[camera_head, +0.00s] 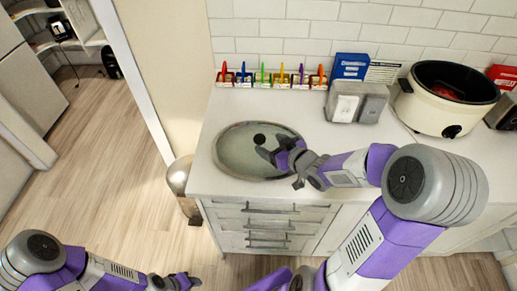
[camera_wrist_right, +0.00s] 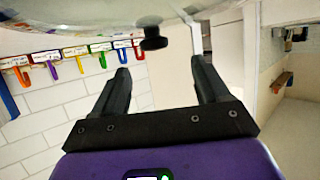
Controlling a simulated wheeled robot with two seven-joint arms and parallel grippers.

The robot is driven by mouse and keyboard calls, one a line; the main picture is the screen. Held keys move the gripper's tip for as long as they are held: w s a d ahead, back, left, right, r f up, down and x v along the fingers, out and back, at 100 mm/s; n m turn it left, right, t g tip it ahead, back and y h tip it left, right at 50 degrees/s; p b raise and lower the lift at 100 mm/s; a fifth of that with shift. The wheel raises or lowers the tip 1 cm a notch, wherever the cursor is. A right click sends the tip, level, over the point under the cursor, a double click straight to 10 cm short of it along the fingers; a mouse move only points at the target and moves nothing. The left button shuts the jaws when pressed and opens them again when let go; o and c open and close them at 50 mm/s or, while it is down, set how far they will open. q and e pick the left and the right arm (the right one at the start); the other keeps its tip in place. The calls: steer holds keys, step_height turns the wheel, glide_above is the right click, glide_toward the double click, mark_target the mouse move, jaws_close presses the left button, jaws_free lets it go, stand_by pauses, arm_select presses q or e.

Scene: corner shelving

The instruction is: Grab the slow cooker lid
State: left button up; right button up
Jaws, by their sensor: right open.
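The slow cooker lid (camera_head: 232,158) is an oval glass lid with a grey rim, lying on the counter with its black knob (camera_head: 259,139) up. The right wrist view shows the lid (camera_wrist_right: 85,12) along the top, with the knob (camera_wrist_right: 153,40) just beyond and between the fingertips. My right gripper (camera_head: 279,166) is open and empty at the lid's right side, its fingers pointing toward the knob; its fingers also show in the right wrist view (camera_wrist_right: 160,68). My left gripper (camera_head: 186,281) is low at the bottom edge, away from the counter; its jaws are too small to read.
The cream slow cooker (camera_head: 428,112) stands uncovered at the right. A grey toaster-like appliance (camera_head: 367,104) and a blue box (camera_head: 349,66) stand left of it. Several colourful-handled items (camera_head: 270,80) line the wall behind the lid. A metal bin (camera_head: 181,178) stands beside the counter.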

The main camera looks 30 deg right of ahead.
mark_target(261, 138)
steer(key=x, duration=0.2)
steer(key=b+x, duration=0.1)
steer(key=x, duration=0.1)
steer(key=d+b+x, duration=0.1)
steer(key=shift+w+a+f, duration=0.15)
steer(key=shift+w+f, duration=0.15)
steer(key=shift+f, duration=0.2)
steer(key=shift+w, duration=0.3)
steer(key=shift+c, duration=0.2)
jaws_close()
steer(key=shift+r, duration=0.1)
